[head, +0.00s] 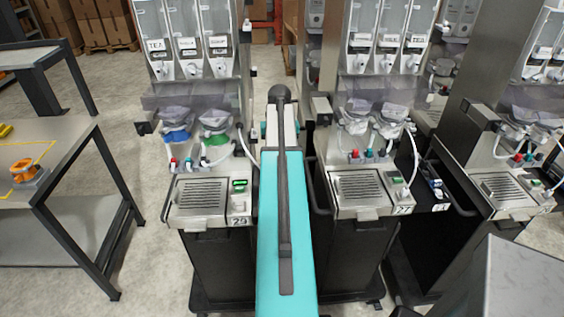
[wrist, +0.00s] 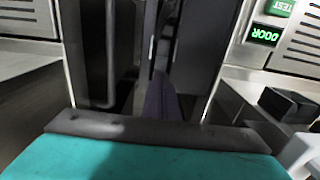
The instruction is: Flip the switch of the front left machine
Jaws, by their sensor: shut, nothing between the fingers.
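The front left machine (head: 203,235), labelled 29, has three hoppers, a drip grille and a green-lit display (head: 240,185). A dark box (head: 146,128) juts from its left side; I cannot make out which part is its switch. My teal arm reaches forward past the machine's right side and hides part of that side. In the wrist view my gripper (wrist: 160,80) shows as a dark, narrow wedge, shut and empty, pointing into the gap between machines. A green display reading DOOR (wrist: 265,35) appears upside down at upper right, beside a slotted grille. The gripper is hard to make out in the head view.
Machine 27 (head: 358,240) stands close on the right, leaving only a narrow gap around my arm. Another machine (head: 510,200) stands farther right. A metal table (head: 75,160) with an orange part (head: 28,172) stands at left. Open floor lies between table and machines.

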